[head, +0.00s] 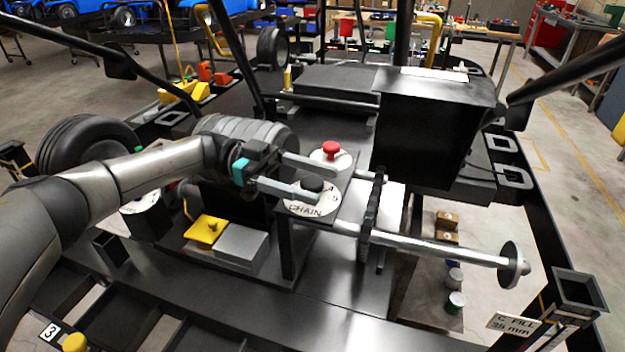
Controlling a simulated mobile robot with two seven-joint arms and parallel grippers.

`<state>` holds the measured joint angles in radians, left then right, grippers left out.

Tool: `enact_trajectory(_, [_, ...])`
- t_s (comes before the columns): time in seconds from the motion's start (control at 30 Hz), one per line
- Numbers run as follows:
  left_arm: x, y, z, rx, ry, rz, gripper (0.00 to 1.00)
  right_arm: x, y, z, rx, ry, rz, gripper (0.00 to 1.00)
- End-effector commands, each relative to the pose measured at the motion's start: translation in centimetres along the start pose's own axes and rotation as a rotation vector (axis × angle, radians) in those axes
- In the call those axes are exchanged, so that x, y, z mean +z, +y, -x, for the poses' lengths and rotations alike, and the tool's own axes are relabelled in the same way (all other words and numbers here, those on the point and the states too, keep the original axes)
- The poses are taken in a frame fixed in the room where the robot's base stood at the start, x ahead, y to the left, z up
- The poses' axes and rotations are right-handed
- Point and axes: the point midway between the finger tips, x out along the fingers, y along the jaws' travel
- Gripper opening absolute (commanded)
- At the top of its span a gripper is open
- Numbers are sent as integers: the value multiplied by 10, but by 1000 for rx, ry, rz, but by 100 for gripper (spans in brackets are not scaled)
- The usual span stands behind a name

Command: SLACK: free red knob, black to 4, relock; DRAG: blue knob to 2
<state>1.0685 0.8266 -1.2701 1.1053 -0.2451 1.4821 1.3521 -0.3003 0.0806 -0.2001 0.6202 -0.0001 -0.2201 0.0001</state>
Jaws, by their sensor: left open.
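The red knob (331,149) stands on a white disc at the back of a black plate. The black knob (313,184) sits in front of it on a white dial (303,209) marked CHAIN; a 5 shows at its right edge, and most other marks are hidden or too small to read. My left gripper (328,182) is open, its two grey fingers reaching in from the left on either side of the black knob. I cannot tell if they touch it. I see no blue knob. My right gripper is not in view.
A sprocket (371,215) and a steel axle (440,248) lie right of the dial plate. A black box (425,130) stands behind. A yellow block (206,230) and a grey block (241,243) lie below my arm. A white disc (139,204) is partly hidden at left.

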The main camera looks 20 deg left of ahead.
Motion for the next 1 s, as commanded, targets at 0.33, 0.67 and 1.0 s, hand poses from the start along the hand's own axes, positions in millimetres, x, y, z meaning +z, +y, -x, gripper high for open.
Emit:
enact_trajectory(0.33, [1, -1, 44, -5, 0, 0, 76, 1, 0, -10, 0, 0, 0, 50])
enact_trajectory(0.67, [0, 0, 70, 0, 0, -1, 76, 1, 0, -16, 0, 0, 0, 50])
enact_trajectory(1.0, [0, 0, 72, 1, 0, 0, 76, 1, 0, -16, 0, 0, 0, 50])
